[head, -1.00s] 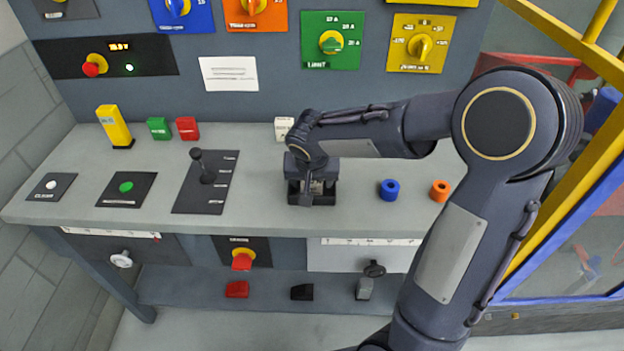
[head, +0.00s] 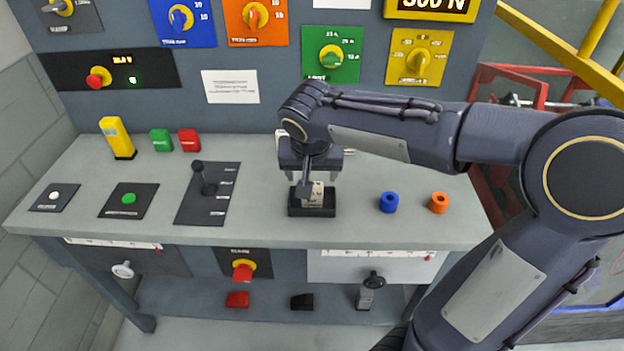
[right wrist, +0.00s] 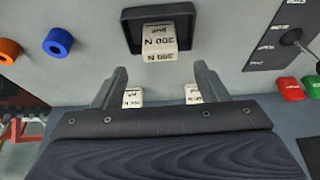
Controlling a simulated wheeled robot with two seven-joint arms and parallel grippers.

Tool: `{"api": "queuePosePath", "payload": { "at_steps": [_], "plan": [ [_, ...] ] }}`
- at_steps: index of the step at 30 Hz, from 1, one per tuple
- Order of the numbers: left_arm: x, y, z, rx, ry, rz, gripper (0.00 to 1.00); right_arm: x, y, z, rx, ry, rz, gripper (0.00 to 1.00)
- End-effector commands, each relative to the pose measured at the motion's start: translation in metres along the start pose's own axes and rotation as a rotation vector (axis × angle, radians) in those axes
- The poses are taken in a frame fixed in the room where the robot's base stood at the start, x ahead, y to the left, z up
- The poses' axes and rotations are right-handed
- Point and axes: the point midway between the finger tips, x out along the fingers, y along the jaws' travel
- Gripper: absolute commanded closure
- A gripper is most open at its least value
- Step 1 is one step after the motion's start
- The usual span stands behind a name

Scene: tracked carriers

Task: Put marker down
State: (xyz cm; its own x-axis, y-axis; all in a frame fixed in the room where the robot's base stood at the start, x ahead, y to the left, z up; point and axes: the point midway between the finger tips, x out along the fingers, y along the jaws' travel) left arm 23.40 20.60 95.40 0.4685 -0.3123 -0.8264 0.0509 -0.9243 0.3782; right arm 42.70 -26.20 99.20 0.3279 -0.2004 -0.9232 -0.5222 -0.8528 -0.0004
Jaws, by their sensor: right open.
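The marker appears to be a white lettered block (head: 317,200) standing in a small black tray (head: 311,214) on the bench. My left gripper is out of view.
Other white lettered blocks (right wrist: 132,98) stand at the back, partly hidden by my gripper. A blue ring (head: 389,202) and an orange ring (head: 439,203) lie to the right. A lever panel (head: 208,194) is at left. Yellow rails (head: 560,45) border the right side.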

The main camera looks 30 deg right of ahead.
Motion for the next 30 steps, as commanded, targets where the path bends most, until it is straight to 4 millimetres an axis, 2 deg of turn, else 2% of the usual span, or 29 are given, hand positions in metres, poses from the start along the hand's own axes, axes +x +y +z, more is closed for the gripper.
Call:
{"api": "queuePosePath", "payload": {
  "at_steps": [4,7,10,13,15,19,21,24,30],
  "plan": [
    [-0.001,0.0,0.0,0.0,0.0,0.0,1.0,-0.012,0.002,0.003,-0.003,-0.005,-0.006,0.33],
    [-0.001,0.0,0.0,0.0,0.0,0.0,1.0,-0.019,0.016,0.02,-0.029,-0.033,-0.045,0.33],
    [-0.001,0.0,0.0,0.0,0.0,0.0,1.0,-0.026,0.037,0.057,-0.085,-0.078,-0.136,0.33],
    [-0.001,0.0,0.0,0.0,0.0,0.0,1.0,-0.033,0.053,0.103,-0.151,-0.103,-0.26,0.33],
    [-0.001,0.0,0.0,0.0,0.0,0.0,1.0,-0.036,0.057,0.132,-0.192,-0.099,-0.346,0.33],
    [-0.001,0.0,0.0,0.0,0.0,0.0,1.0,-0.039,0.057,0.171,-0.246,-0.062,-0.473,0.33],
    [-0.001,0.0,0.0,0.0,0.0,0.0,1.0,-0.039,0.056,0.184,-0.265,-0.043,-0.515,0.33],
    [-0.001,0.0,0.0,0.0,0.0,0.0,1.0,-0.039,0.054,0.192,-0.28,-0.026,-0.545,0.33],
    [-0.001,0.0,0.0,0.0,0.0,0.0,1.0,-0.039,0.053,0.194,-0.285,-0.025,-0.55,0.33]
  ]
}}
